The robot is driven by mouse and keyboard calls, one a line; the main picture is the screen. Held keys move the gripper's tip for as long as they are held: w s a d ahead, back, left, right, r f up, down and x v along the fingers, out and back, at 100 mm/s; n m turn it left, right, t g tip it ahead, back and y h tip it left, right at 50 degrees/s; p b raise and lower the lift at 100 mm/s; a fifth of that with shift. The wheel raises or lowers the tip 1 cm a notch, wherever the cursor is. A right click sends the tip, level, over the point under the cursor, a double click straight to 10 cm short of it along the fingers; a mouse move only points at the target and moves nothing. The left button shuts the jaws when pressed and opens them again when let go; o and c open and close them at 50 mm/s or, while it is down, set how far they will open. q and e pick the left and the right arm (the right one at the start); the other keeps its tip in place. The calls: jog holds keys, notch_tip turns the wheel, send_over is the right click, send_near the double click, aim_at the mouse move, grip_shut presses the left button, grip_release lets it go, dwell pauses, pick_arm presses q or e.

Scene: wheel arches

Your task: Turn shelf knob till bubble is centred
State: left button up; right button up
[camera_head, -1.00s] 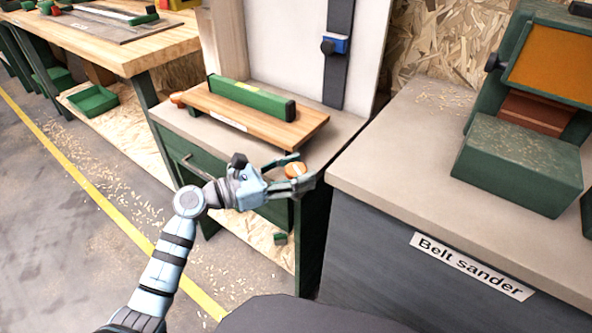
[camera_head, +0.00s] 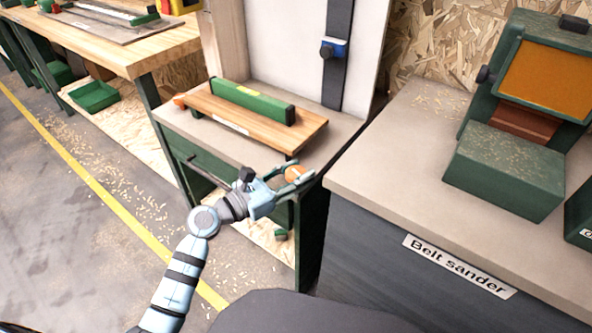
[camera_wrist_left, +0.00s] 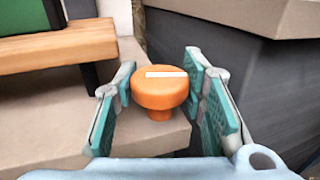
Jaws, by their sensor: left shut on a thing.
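The wooden shelf board (camera_head: 290,137) lies over the workbench top, with a green spirit level (camera_head: 270,105) along it. The level's yellow vial (camera_head: 247,91) faces up, but its bubble is too small to make out. An orange knob (camera_wrist_left: 160,88) with a white mark stands at the bench's near right corner, beyond the board's end. The white mark lies nearly level across it in the left wrist view. My left gripper (camera_head: 298,174) is shut on this knob, one finger on each side. My right gripper is not in view.
Another orange knob (camera_head: 180,100) shows at the board's far left end. The grey belt sander cabinet (camera_head: 370,250) stands close on the right, with a narrow gap to the bench. A blue clamp (camera_head: 334,48) sits on the upright rail behind.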

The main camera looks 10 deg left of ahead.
pick_arm(q)
jog(key=o, duration=1.2)
jog(key=v, duration=1.2)
